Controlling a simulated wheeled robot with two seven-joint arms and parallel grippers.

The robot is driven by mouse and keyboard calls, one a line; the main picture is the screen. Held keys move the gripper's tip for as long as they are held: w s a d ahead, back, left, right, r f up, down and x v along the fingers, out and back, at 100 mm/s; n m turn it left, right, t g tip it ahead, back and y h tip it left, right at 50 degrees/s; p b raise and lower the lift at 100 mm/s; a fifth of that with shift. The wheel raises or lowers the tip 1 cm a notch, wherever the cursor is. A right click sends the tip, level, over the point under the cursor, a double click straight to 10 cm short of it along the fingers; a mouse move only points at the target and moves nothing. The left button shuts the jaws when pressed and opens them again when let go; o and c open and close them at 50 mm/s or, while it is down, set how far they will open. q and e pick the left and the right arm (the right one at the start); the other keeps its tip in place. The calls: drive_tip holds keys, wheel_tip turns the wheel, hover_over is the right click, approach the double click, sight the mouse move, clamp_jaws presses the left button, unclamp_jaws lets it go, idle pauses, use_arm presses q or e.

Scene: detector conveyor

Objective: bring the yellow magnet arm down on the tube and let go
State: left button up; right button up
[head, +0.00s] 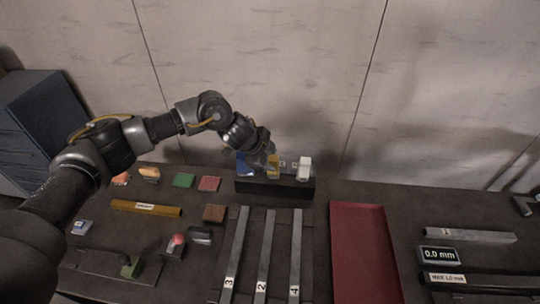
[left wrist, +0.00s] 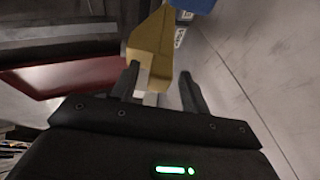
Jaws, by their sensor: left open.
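A yellow block-like piece (head: 273,165) stands on a black rack (head: 290,187) at the back of the table, between a blue piece (head: 245,165) and a white one (head: 304,168). My left gripper (head: 262,158) is at the yellow piece. In the left wrist view my left gripper (left wrist: 160,80) is open, with the yellow piece (left wrist: 150,45) at its fingertips; I cannot tell whether they touch. Three long grey bars, numbered 3 (head: 237,250), 2 (head: 265,250) and 4 (head: 296,250), lie before the rack. I cannot tell which is the tube. My right gripper is not in view.
A red tray (head: 362,250) lies right of the bars. Further right are a grey bar (head: 480,236) and a display (head: 439,255) reading 0.0 mm. A labelled yellow bar (head: 122,206) and several small coloured blocks lie at left. A wall stands close behind the rack.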

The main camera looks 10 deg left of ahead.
use_arm(q)
drive_tip(key=c, duration=0.9)
drive_tip(key=shift+s+f+b, duration=0.35)
drive_tip(key=shift+s+f, duration=0.05)
drive_tip(key=shift+s, duration=0.05)
drive_tip(key=s+f+t+b, duration=0.3)
drive_tip(key=s+f+b, duration=0.1)
drive_tip(key=b, duration=0.4)
drive_tip(key=s+f+m+t+b, duration=0.1)
drive_tip(key=s+f+t+b, duration=0.2)
drive_tip(key=b, duration=0.5)
drive_tip(key=shift+s+f+m+t+h+b, duration=0.3)
drive_tip(key=shift+s+f+h+b, duration=0.15)
drive_tip(key=shift+s, duration=0.3)
drive_tip(key=o, duration=0.9)
